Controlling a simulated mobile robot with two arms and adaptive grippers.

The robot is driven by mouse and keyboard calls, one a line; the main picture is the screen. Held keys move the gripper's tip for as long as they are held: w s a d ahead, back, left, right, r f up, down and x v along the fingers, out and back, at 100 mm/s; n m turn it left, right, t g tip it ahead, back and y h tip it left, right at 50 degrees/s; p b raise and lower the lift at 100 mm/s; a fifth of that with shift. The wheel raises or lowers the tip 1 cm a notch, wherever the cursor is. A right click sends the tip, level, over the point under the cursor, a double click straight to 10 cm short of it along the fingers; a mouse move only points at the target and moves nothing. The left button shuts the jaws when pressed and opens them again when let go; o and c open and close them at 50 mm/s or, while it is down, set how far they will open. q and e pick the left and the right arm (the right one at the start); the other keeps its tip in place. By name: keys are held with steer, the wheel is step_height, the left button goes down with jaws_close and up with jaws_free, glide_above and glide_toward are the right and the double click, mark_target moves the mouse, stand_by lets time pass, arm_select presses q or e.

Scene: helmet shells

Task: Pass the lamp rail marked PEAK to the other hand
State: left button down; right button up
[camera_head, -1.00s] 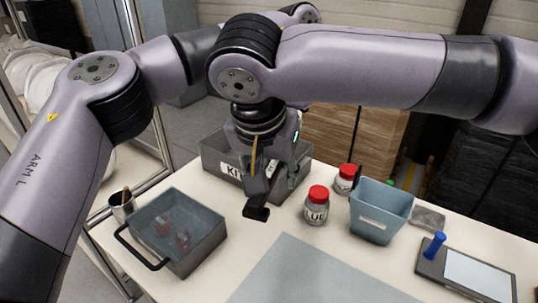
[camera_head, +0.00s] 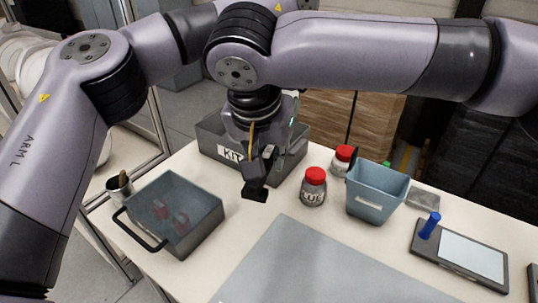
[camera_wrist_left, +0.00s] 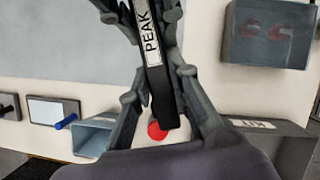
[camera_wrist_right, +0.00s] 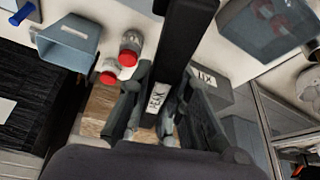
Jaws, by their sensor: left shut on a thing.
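The lamp rail is a dark bar with a white label reading PEAK (camera_wrist_left: 151,42) in the left wrist view. My left gripper (camera_wrist_left: 152,75) is shut on it, one finger on each side. In the right wrist view the rail (camera_wrist_right: 180,40) runs down from the top, and its PEAK label lies between the fingers of my right gripper (camera_wrist_right: 165,80). Whether those fingers press on the rail I cannot tell. In the head view the rail's dark end (camera_head: 255,194) hangs below the crowded wrists, above the table; arm links hide most of the rail and grippers.
A grey KIT box (camera_head: 216,140) stands behind. A blue-grey tray (camera_head: 203,228) with reddish items is at left. Red-lidded jars (camera_head: 313,188) and a blue bin (camera_head: 377,190) stand right of the grippers. A tablet-like device (camera_head: 470,255) lies further right. The grey mat (camera_head: 310,270) is clear.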

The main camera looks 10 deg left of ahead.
arm_select(q)
steer(key=shift+a, duration=0.3)
arm_select(e)
steer(key=shift+d, duration=0.25)
jaws_close()
arm_select(q)
steer(key=c, duration=1.4)
jaws_free()
arm_select(e)
steer(key=shift+a, duration=0.1)
arm_select(q)
steer(key=shift+d, duration=0.1)
